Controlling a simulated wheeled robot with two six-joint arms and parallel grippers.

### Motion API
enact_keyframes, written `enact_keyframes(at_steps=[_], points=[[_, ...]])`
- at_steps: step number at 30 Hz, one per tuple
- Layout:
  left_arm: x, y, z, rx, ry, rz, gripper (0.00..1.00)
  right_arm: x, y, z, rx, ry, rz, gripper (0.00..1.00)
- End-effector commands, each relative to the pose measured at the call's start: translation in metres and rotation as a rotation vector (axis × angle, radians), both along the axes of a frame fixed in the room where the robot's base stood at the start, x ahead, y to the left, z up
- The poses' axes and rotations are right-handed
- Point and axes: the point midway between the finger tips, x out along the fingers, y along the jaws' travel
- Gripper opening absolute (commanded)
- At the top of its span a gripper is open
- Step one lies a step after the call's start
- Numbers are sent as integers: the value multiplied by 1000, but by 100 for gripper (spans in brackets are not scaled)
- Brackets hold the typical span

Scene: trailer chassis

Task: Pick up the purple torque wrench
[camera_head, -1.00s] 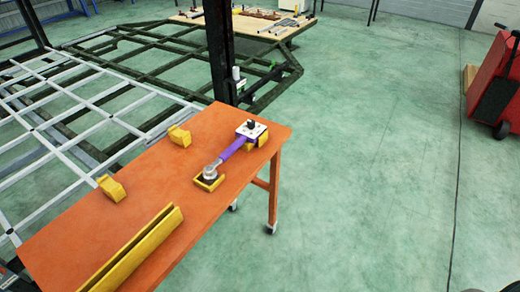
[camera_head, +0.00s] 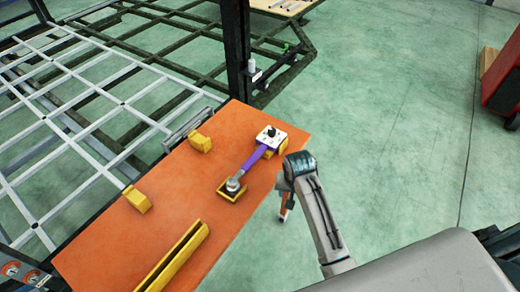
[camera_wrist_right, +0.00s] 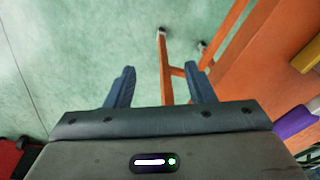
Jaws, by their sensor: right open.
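The purple torque wrench (camera_head: 253,158) lies slantwise on the orange table (camera_head: 190,215). Its round metal head rests at a yellow holder (camera_head: 234,195), and its white end block with a black knob sits by another yellow holder near the table's right edge. My right gripper (camera_wrist_right: 160,88) is open and empty in the wrist view, with its two blue fingers over the floor beside the table. Part of the purple handle shows at that view's right edge (camera_wrist_right: 293,122). In the head view my right arm is just right of the wrench; its fingers cannot be made out. My left gripper is not in view.
Yellow blocks (camera_head: 200,142) (camera_head: 137,199) and a long yellow channel (camera_head: 174,258) stand on the table. A dark post (camera_head: 236,50) rises behind it. The white chassis frame (camera_head: 90,100) is on the left. A red cabinet (camera_head: 503,80) stands far right. Green floor right of the table is free.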

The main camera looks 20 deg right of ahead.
Motion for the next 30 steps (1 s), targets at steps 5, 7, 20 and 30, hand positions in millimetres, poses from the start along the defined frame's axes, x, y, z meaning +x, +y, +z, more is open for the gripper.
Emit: enact_keyframes(at_steps=[5,7,20,30], points=[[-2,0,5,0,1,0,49,63,18,38,37,31,-136,49],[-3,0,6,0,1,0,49,86,25,55,50,47,-188,49],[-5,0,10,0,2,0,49,167,60,141,76,121,-401,49],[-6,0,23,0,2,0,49,170,62,108,76,131,-415,49]])
